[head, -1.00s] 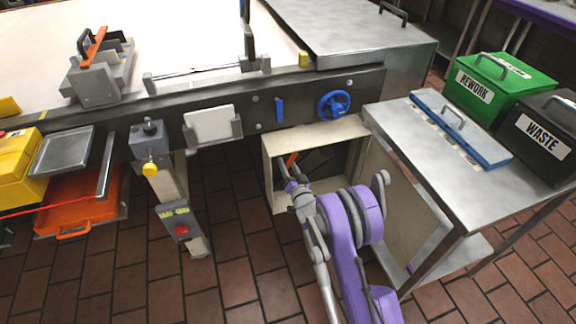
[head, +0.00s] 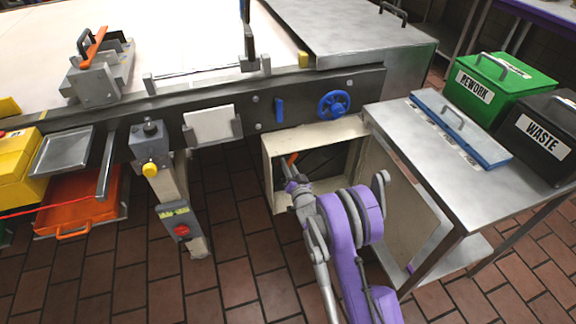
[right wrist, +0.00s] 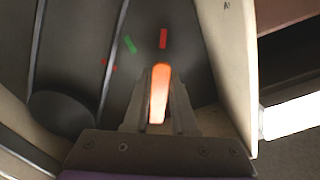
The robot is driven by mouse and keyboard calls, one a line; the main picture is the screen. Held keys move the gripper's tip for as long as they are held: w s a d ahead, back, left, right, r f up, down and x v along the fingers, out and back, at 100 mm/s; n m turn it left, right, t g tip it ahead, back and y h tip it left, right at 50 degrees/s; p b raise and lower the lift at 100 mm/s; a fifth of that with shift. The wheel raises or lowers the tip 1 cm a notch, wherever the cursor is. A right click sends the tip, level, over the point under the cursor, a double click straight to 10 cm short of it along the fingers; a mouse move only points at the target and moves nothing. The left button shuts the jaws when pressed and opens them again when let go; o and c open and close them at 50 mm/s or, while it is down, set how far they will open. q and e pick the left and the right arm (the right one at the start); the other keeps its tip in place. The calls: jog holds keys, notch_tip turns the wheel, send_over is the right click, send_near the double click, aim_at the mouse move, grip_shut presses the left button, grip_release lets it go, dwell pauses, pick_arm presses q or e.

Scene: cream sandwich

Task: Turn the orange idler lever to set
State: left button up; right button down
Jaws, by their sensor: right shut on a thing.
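The orange idler lever (head: 292,158) shows as a small orange piece inside the open cream box under the conveyor. It also shows in the right wrist view (right wrist: 159,92), between the fingers of my right gripper (right wrist: 159,100). The right gripper, also in the head view (head: 293,182), is shut on the lever. Beyond the lever tip, a red mark (right wrist: 163,38) lies straight ahead and a green mark (right wrist: 129,44) lies to its left on a dark panel. The lever points nearly at the red mark. Most of its lower part is hidden by the gripper. My left gripper is not in view.
The cream box's walls (head: 268,182) surround the gripper closely. A blue handwheel (head: 333,104) and a blue handle (head: 279,110) sit above it. A steel table (head: 400,125) with green and black bins stands to the right. Tiled floor is clear at lower left.

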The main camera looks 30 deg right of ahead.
jog(key=shift+d+f, duration=0.1)
dwell(0.7)
jog(key=n, duration=0.1)
jog(key=d+n+b, duration=0.1)
jog(key=shift+s+f+n, duration=0.15)
jog(key=shift+f+n, duration=0.05)
jog(key=shift+n, duration=0.2)
jog(key=shift+s+d+n, duration=0.1)
jog(key=shift+d+n, duration=0.2)
jog(key=shift+n, duration=0.4)
jog(key=shift+s+d+n, duration=0.1)
jog(key=shift+d+n, duration=0.15)
jog(key=shift+n, duration=0.45)
jog(key=c, duration=0.7)
grip_release()
